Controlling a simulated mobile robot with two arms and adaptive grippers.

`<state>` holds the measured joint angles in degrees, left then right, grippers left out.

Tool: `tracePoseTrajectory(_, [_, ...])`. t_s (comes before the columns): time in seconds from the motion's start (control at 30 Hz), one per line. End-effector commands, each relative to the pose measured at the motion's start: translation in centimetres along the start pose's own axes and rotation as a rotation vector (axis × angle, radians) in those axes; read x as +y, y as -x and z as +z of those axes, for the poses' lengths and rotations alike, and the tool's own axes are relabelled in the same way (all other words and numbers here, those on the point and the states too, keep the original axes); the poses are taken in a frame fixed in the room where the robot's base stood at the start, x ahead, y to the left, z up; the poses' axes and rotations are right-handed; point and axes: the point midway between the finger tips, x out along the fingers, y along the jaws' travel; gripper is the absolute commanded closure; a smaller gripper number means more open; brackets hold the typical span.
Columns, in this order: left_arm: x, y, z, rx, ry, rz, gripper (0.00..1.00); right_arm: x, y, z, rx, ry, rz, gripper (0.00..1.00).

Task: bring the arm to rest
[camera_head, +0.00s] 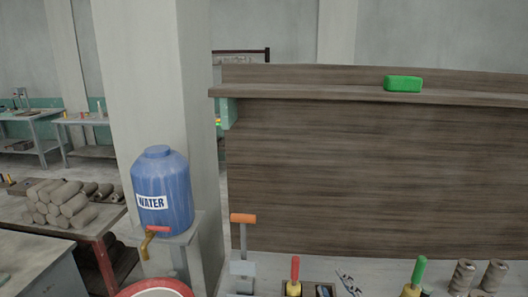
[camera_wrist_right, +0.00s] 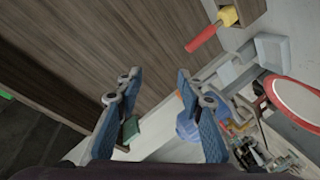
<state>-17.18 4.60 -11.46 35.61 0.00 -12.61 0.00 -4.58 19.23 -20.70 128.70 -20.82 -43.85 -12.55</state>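My right gripper (camera_wrist_right: 159,78) shows in the right wrist view, with its two blue fingers apart. Nothing is between the fingertips, and the gripper is empty. Beyond it are the brown wooden board (camera_wrist_right: 80,45) on the left and the bench items on the right, all tilted in this view. I cannot make out either gripper in the head view. My left gripper is out of view.
The wooden board (camera_head: 340,170) stands behind the bench, with a green block (camera_head: 403,83) on its shelf. A blue water barrel (camera_head: 162,185) stands left. Red- and green-handled tools (camera_head: 295,270) and clay cylinders (camera_head: 462,275) stand along the front. A red-rimmed round thing (camera_head: 155,287) is at lower left.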

Motion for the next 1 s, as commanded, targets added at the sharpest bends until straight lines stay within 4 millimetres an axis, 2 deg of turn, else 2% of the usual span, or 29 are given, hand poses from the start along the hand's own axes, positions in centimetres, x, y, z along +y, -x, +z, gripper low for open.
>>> tracePoseTrajectory(0.03, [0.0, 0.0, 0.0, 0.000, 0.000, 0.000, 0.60, -2.0, 1.5, 3.1, -0.107, -0.091, -0.055, 0.65])
tracePoseTrajectory(0.1, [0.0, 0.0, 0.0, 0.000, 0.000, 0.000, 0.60, -4.7, 3.9, 7.1, -0.256, -0.207, -0.129, 0.65])
tracePoseTrajectory(0.23, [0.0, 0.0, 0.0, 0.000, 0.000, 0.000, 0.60, -9.4, 9.4, 12.7, -0.505, -0.383, -0.249, 0.65])
tracePoseTrajectory(0.4, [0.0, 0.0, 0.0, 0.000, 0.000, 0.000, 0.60, -13.9, 16.4, 16.6, -0.753, -0.534, -0.367, 0.65])
tracePoseTrajectory(0.63, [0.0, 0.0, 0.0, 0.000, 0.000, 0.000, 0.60, -17.9, 24.9, 18.9, -1.012, -0.669, -0.487, 0.65])
tracePoseTrajectory(0.87, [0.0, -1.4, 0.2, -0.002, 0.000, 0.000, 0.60, -23.1, 22.4, 23.6, -1.033, -0.660, -0.500, 0.65])
tracePoseTrajectory(1.0, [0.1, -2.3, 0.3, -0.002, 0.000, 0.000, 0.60, -27.1, 21.1, 27.1, -1.047, -0.655, -0.511, 0.65])
